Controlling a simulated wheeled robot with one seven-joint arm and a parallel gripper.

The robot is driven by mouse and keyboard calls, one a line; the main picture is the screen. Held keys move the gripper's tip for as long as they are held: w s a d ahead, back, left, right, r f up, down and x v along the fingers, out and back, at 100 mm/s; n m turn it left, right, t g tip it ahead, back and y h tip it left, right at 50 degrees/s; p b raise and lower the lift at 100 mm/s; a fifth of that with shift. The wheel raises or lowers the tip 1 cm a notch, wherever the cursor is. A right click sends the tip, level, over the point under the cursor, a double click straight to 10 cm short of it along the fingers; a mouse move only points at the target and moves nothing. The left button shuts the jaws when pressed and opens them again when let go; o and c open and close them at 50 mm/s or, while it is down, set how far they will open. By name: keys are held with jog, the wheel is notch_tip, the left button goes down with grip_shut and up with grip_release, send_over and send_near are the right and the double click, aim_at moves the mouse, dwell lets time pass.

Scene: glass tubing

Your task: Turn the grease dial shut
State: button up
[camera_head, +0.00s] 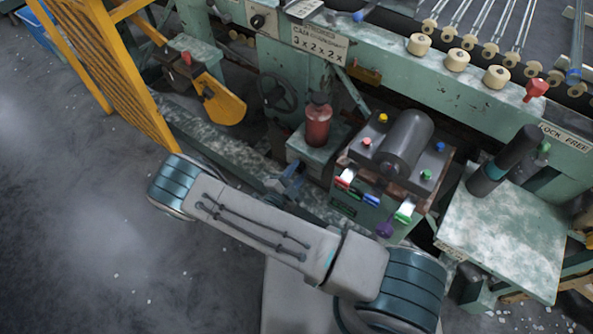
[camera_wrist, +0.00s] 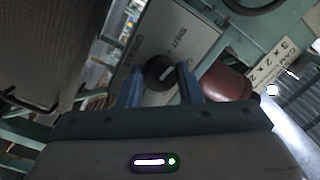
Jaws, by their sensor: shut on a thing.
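The grease dial (camera_wrist: 160,72) is a round black knob with a white pointer mark, on a pale lettered panel (camera_wrist: 180,32). Its mark slants toward the upper right of the wrist view; the lettering is too blurred to read surely. My gripper (camera_wrist: 161,86) has its two blue fingers on either side of the knob, shut on it. In the head view my gripper (camera_head: 288,182) is low beside the green box (camera_head: 308,154) under the red bottle. The dial itself cannot be made out there.
A red bottle (camera_head: 318,122) stands on the box, close to my gripper. A unit with coloured knobs and a dark cylinder (camera_head: 406,140) stands to the right. A yellow guard (camera_head: 118,80) is at left. A green side table (camera_head: 505,235) is at right. Open floor lies at left.

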jog(key=shift+n, duration=0.8)
jog(key=o, duration=1)
jog(key=v, duration=1.3)
jog(key=shift+s+a, duration=0.25)
